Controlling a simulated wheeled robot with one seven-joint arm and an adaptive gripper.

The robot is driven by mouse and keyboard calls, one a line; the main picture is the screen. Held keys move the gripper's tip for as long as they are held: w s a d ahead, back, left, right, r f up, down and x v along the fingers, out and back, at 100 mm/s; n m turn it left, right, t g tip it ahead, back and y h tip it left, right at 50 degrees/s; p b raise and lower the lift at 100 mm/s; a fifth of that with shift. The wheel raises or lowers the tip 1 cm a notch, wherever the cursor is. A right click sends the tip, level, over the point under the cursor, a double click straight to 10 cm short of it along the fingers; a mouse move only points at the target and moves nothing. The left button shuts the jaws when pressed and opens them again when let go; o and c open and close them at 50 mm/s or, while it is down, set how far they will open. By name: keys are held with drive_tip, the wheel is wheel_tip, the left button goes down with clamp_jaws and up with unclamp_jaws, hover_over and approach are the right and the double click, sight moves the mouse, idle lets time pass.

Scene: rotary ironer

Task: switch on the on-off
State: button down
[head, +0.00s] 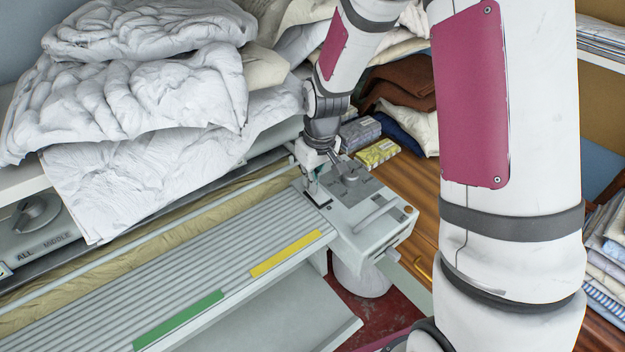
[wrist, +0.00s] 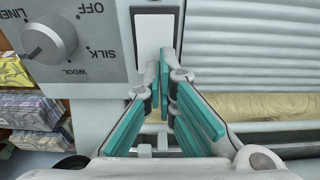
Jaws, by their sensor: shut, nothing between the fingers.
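The on-off appears to be the pale rectangular switch (wrist: 154,32) in a dark frame, at the top middle of the wrist view; no label on it can be read. In the head view its dark frame (head: 322,201) shows at the right end of the ironer, partly hidden by my gripper (head: 312,190). In the wrist view my gripper (wrist: 164,68) is shut and empty, its teal-padded fingers pointing at the switch's lower end. I cannot tell whether the fingertips touch it.
A temperature dial (wrist: 50,42) marked OFF, SILK, WOOL and LINEN sits left of the switch in the wrist view. White bedding (head: 150,100) is heaped behind the ironer (head: 200,265). Yellow and grey packets (head: 377,152) lie on the wooden surface beyond its right end.

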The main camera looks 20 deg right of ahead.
sight(321, 199)
drive_tip(key=shift+w+a+f, duration=0.1)
drive_tip(key=shift+w+f, duration=0.1)
drive_tip(key=shift+f, duration=0.25)
drive_tip(key=shift+s+r, duration=0.1)
drive_tip(key=shift+s, duration=0.1)
drive_tip(key=shift+s+d+r+p, duration=0.15)
drive_tip(key=shift+s+p, duration=0.05)
drive_tip(key=shift+s, duration=0.15)
drive_tip(key=shift+s+d+r+p, duration=0.1)
drive_tip(key=shift+s+d+p, duration=0.1)
drive_tip(key=shift+s, duration=0.1)
drive_tip(key=shift+a+r, duration=0.1)
drive_tip(key=shift+r, duration=0.05)
drive_tip(key=shift+r+p, duration=0.3)
wheel_tip(321, 199, up, 13)
drive_tip(key=s+p, duration=0.1)
drive_tip(key=s, duration=0.1)
drive_tip(key=shift+d+p, duration=0.3)
drive_tip(key=shift+d, duration=0.05)
